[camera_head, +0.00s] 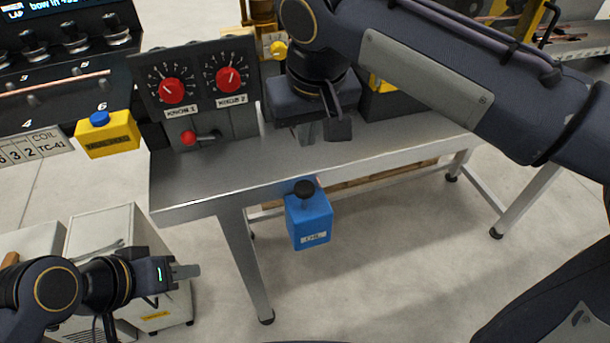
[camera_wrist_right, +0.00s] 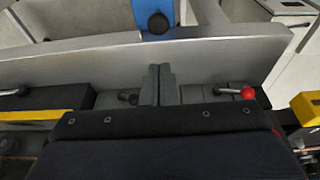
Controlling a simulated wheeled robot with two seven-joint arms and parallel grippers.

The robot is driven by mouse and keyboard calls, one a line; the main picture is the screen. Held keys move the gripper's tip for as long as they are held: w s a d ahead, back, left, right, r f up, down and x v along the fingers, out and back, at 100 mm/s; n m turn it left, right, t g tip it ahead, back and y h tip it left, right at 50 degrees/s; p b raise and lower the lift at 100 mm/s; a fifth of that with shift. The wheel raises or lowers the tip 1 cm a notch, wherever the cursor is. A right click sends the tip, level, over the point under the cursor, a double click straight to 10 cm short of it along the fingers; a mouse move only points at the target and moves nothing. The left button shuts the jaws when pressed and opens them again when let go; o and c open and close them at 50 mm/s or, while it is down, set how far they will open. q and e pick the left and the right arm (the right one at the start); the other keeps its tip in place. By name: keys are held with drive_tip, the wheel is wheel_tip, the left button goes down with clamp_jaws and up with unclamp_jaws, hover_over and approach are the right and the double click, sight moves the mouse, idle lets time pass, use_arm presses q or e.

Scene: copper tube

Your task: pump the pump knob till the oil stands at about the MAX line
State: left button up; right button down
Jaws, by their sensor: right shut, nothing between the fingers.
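A blue box (camera_head: 309,222) with a black round knob (camera_head: 304,189) on top, which looks like the pump knob, is at the front edge of the bench in the head view. Its white label is too small to read. I cannot make out an oil level or a MAX line. In the right wrist view the knob (camera_wrist_right: 158,22) and box (camera_wrist_right: 137,8) show at the top, beyond the fingertips. My right gripper (camera_head: 310,132) is shut and empty above the bench, behind the knob and apart from it. My left gripper (camera_head: 186,271) is low at the left, away from the box; its fingers show edge-on.
The metal bench (camera_head: 225,180) carries a panel with two red dials (camera_head: 172,91) and a red-tipped lever (camera_head: 188,138). A yellow box (camera_head: 108,138) with a blue button is at the left. A yellow knob (camera_head: 278,49) shows behind. My right arm covers the bench's back.

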sight(305, 189)
use_arm(q)
drive_tip(key=shift+f+b, duration=0.35)
drive_tip(key=shift+f, duration=0.1)
use_arm(e)
drive_tip(key=x, duration=0.8)
drive_tip(key=s+x, duration=0.1)
drive_tip(key=x, duration=0.4)
drive_tip(key=shift+d+f, duration=0.2)
